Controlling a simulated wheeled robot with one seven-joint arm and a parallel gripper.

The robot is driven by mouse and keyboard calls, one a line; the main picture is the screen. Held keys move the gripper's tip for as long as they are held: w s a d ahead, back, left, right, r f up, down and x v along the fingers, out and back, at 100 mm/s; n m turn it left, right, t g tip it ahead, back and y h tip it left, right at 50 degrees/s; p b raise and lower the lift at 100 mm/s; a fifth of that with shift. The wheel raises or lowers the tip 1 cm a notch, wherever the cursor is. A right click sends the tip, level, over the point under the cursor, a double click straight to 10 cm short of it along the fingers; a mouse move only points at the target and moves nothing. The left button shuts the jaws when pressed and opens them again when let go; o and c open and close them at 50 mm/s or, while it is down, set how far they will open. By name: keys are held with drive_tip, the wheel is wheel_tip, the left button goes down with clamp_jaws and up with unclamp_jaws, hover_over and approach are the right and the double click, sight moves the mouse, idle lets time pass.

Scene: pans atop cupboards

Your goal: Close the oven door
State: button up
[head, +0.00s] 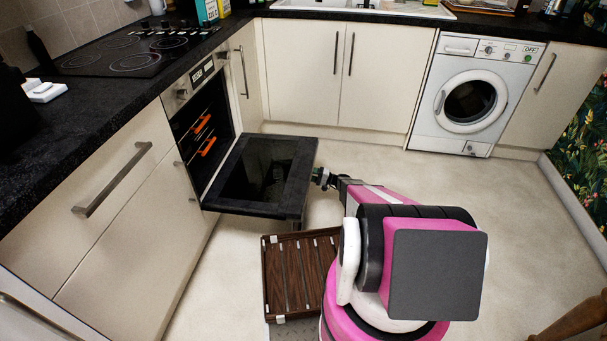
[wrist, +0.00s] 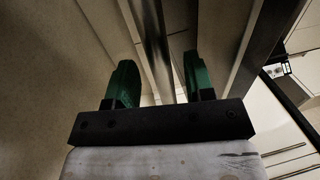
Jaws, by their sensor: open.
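The oven (head: 203,88) stands under the counter at left. A long metallic bar, which looks like the door handle (wrist: 157,45), runs between the fingers in that picture. Its depth from the fingertips is unclear.
A wooden slatted rack (head: 300,274) is low in front of the door, left of my arm. A washing machine (head: 473,98) and cream cupboards (head: 335,80) line the back. A drawer with a handle (head: 112,180) is at left.

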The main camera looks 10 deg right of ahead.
drive_tip(key=shift+x, duration=2)
